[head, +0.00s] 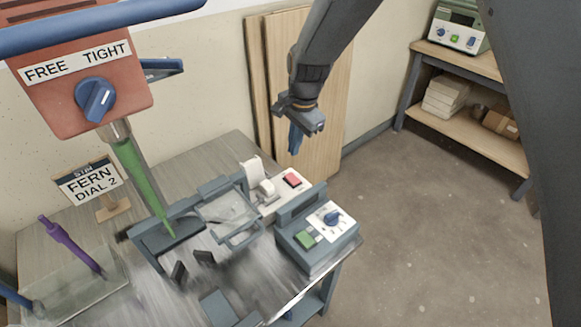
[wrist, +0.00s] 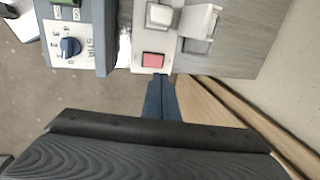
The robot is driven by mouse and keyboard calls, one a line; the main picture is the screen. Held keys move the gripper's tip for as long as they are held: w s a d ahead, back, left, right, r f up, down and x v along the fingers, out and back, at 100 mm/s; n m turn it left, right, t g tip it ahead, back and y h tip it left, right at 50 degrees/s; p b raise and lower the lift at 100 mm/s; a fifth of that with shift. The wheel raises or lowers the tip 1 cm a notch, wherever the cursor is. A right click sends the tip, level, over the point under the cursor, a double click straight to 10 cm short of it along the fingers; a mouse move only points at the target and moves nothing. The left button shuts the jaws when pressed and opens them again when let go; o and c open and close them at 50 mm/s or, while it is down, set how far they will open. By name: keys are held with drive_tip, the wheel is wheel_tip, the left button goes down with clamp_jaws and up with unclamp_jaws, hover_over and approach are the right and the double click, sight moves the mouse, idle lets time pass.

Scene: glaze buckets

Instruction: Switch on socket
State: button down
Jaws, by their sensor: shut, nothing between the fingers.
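The socket is a white strip on the bench, with a red switch (head: 292,180) at its right end and a pale raised block (head: 266,187) beside it. In the wrist view the red switch (wrist: 153,60) lies near the socket's lower end, below the pale block (wrist: 160,16). My gripper (head: 296,140) is shut and empty, its blue fingers pointing down above the socket's right end. In the wrist view the fingertips (wrist: 160,82) show just below the red switch. Whether they touch the socket I cannot tell; the head view shows them above it. Whether the switch is on is unclear.
A grey control box (head: 316,240) with a blue dial and green button stands close beside the socket. A clear-panelled frame (head: 228,213) stands left of it. A red dial unit (head: 85,90) with a green tool hangs above the bench. Wooden boards (head: 335,110) lean behind my gripper.

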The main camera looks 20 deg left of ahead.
sight(289, 175)
drive_tip(key=f+p, duration=0.1)
drive_tip(key=f, duration=0.2)
drive_tip(key=a+f+p, duration=0.1)
drive_tip(key=f, duration=0.2)
drive_tip(key=f+p, duration=0.1)
drive_tip(key=f, duration=0.3)
drive_tip(key=shift+w+a+f, duration=0.1)
drive_tip(key=shift+w+a, duration=0.2)
drive_tip(key=shift+w, duration=0.1)
drive_tip(key=shift+w+f, duration=0.1)
